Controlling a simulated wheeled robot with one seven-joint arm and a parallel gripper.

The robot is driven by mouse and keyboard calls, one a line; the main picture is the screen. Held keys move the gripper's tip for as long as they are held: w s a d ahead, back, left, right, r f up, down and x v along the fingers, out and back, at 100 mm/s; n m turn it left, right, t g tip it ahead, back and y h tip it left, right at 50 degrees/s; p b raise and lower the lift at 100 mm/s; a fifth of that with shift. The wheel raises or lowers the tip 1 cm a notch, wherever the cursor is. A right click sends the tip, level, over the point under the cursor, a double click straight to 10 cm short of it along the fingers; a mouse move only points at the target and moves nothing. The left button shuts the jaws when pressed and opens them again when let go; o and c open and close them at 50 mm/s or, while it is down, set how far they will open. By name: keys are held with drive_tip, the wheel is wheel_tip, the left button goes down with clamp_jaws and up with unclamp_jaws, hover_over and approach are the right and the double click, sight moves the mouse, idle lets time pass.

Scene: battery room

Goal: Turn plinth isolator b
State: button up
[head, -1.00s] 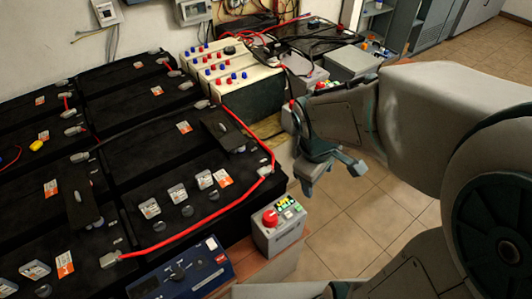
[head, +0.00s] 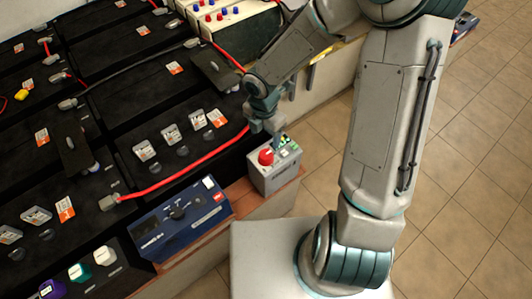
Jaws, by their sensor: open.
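A small grey box with a red rotary knob (head: 266,156) and a green-lit panel stands on the brick-coloured ledge beside the black batteries; it appears to be the isolator, though I cannot read its label. My gripper (head: 267,133) is open, just above and behind the red knob, pointing down. One finger overlaps the top of the box in the picture, close to the knob. I cannot tell whether it touches. The knob is not between the fingers as far as I can see.
Black batteries (head: 110,110) with red cables (head: 190,172) fill the left. A blue device (head: 180,221) sits in front of the box. Pale batteries (head: 225,22) with red and blue caps stand behind.

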sight(266, 154)
wheel_tip(266, 154, down, 11)
drive_tip(key=b, duration=0.3)
drive_tip(key=shift+s+d+r, duration=0.1)
drive_tip(key=shift+d+r, duration=0.05)
drive_tip(key=shift+r, duration=0.05)
drive_tip(key=c, duration=1)
